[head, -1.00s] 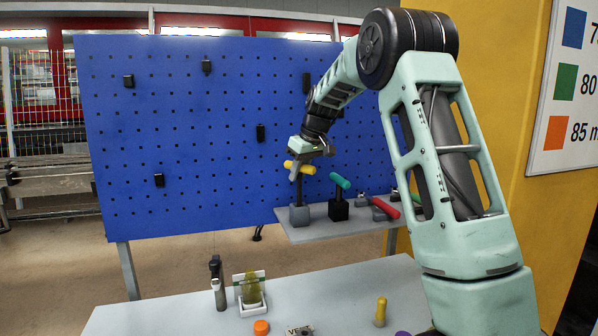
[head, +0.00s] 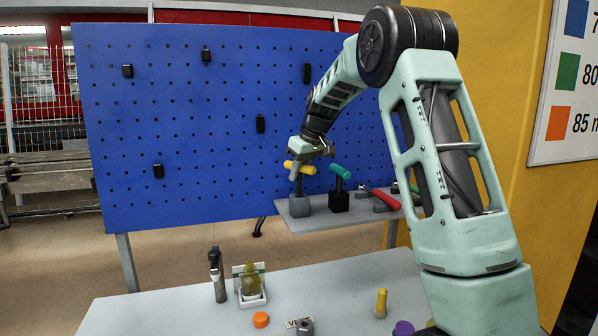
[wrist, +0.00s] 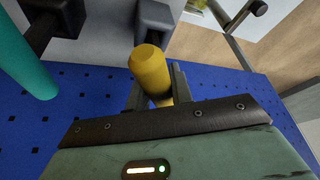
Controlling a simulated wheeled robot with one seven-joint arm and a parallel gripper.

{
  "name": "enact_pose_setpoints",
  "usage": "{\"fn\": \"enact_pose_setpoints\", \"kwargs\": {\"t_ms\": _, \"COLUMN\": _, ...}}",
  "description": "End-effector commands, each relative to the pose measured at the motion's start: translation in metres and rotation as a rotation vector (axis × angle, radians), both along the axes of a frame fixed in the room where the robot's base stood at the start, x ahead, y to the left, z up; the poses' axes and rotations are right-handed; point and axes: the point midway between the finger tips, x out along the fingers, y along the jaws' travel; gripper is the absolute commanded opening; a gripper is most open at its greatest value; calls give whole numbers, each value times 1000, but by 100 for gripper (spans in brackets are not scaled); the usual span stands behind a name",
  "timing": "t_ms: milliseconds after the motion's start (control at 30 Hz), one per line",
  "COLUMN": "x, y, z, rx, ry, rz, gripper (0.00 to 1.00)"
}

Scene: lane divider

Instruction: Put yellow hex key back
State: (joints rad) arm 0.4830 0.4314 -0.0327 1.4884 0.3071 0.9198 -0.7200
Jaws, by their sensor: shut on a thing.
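The yellow hex key (head: 299,167) has a thick yellow handle lying crosswise. A dark shank runs down from it towards a grey block (head: 299,206) on the shelf; I cannot tell how deep the tip sits in the block. My gripper (head: 294,173) is shut on the yellow handle above that block. In the wrist view the yellow handle (wrist: 150,72) sits between my two fingers (wrist: 157,90), with the grey block (wrist: 155,22) beyond it.
A teal-handled key (head: 340,172) stands in a black block (head: 339,202) just right. A red-handled tool (head: 385,198) lies further right on the grey shelf (head: 320,220). The blue pegboard (head: 200,110) stands behind. A bench (head: 180,310) with small items is below.

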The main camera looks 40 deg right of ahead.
Motion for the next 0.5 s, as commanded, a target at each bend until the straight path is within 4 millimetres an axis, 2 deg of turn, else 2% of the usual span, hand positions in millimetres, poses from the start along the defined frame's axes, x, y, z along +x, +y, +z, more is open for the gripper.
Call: {"fn": "enact_pose_setpoints", "kwargs": {"t_ms": 500, "x": 0, "y": 0, "z": -16, "rx": -1, "ry": -1, "rz": 0, "gripper": 0}}
